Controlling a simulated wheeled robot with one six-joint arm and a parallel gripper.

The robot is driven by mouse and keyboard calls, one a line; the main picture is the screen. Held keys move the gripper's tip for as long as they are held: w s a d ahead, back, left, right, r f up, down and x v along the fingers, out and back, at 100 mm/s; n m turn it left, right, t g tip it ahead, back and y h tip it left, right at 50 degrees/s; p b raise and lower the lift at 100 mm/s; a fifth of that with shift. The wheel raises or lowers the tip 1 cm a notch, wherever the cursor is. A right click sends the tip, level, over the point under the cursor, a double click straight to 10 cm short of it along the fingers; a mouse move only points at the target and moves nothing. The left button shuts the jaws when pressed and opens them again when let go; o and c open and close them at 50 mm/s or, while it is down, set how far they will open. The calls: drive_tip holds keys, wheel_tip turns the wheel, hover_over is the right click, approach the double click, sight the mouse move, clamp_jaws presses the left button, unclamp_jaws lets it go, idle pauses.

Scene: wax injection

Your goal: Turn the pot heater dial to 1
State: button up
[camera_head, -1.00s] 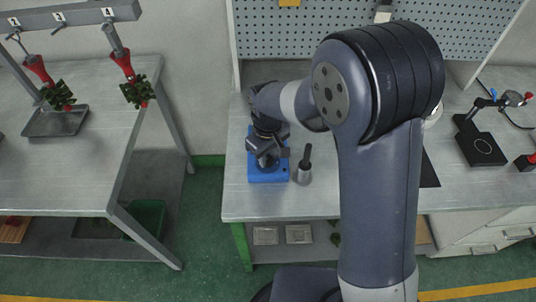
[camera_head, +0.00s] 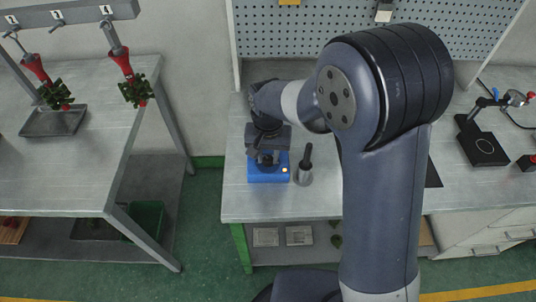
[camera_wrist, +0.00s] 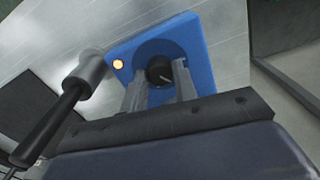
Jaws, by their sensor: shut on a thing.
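The pot heater (camera_head: 262,176) is a blue box on the left part of the bench, under my gripper. Its black round dial with a pale pointer line (camera_wrist: 160,70) shows in the wrist view on the blue face (camera_wrist: 206,54). My gripper (camera_wrist: 160,76) has its two grey fingers on either side of the dial, shut on it. A small orange light (camera_wrist: 118,64) glows on the heater; it also shows in the head view. No number markings can be read. The dial is hidden by my gripper in the head view.
A metal cylinder with a black handle (camera_head: 305,168) stands close to the right of the heater; it shows in the wrist view too (camera_wrist: 84,78). A black stand (camera_head: 482,148) is farther right. A separate table (camera_head: 60,165) with red-and-green hanging pieces is at left, across a floor gap.

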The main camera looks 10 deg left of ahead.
sight(268, 158)
drive_tip(key=shift+m, duration=0.6)
drive_tip(key=o, duration=1)
drive_tip(key=shift+c, duration=0.2)
wheel_tip(268, 158, up, 11)
drive_tip(key=shift+f, duration=0.15)
wheel_tip(268, 158, down, 11)
drive_tip(key=shift+r, duration=0.1)
idle(0.5)
